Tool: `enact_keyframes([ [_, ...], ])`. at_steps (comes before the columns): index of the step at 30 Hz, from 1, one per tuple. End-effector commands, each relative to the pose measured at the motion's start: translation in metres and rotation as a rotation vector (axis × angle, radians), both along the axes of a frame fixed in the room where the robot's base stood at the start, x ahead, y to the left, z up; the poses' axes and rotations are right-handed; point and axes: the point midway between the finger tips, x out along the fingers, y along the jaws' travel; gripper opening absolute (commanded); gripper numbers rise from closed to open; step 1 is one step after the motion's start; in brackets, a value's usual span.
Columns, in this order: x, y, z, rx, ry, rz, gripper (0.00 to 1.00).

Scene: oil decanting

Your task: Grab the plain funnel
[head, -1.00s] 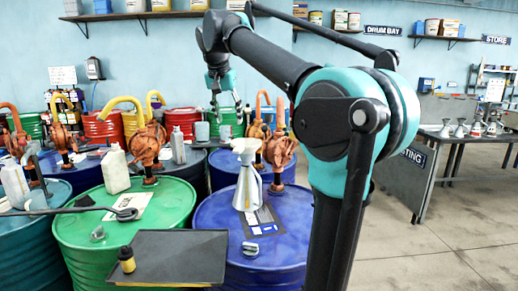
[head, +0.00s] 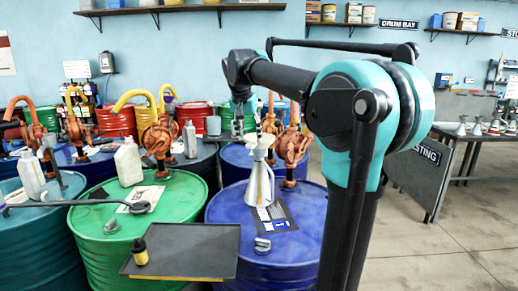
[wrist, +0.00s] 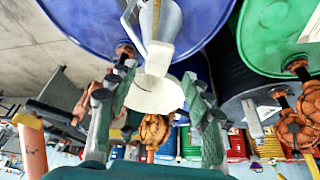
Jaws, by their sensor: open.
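A silver, cone-shaped metal vessel (head: 259,188) with a side handle stands upright on the front blue drum. Its flared, pale funnel-like top (head: 259,142) also shows in the wrist view (wrist: 157,95). I cannot tell whether this top is a separate piece. My gripper (head: 254,128) is open and empty at the height of this top. In the wrist view its two fingers appear on either side of the pale top, with gaps on both sides. More metal cone-shaped funnels (head: 462,126) stand on the bench at the far right; which one is plain is unclear.
The blue drum (head: 226,212) also carries a dark label sheet and a small grey cap (head: 262,245). Orange hand pumps (head: 291,148) rise close behind. A white jug (head: 129,162) stands on the green drum.

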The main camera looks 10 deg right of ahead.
Motion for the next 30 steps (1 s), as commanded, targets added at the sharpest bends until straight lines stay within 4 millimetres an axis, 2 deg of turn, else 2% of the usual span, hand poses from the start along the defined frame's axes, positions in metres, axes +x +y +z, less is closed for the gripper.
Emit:
enact_keyframes([
  [10, 0.010, -0.011, -0.041, 0.000, 0.000, -0.001, 0.50],
  [20, 0.013, -0.012, -0.048, 0.000, 0.000, 0.000, 0.50],
  [30, 0.013, -0.012, -0.048, 0.000, 0.000, 0.000, 0.09],
])
